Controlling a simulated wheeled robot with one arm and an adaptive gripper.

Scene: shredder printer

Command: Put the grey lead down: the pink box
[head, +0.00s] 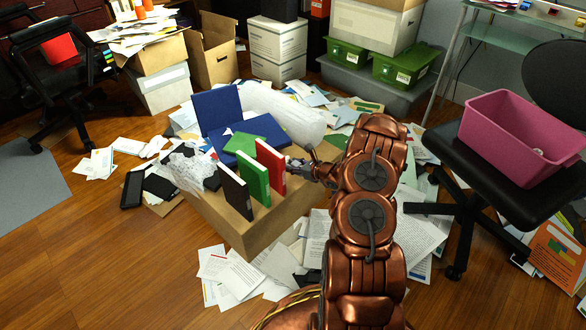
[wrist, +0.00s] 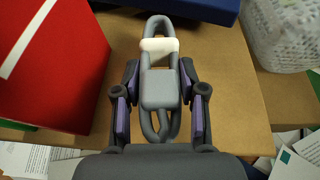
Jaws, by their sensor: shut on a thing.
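My gripper (head: 300,166) is at the right side of the cardboard box, beside the red binder. In the wrist view my gripper (wrist: 158,82) has its purple-padded fingers closed on the grey lead (wrist: 160,92), a looped grey cord with a block in the middle and a white band near its far end. The lead is over the cardboard top; I cannot tell whether it touches it. The lead is too small to make out in the head view. The pink box (head: 500,150) is an open-topped tub on the black chair at the right, well apart from my gripper. A small pale thing lies inside it.
The cardboard box (head: 240,228) bears a red binder (head: 271,168), a green binder (head: 250,178), a black binder (head: 234,192), blue folders and bubble wrap. Papers litter the floor around it. The black chair (head: 460,165) stands at the right. Wooden floor at the left front is clear.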

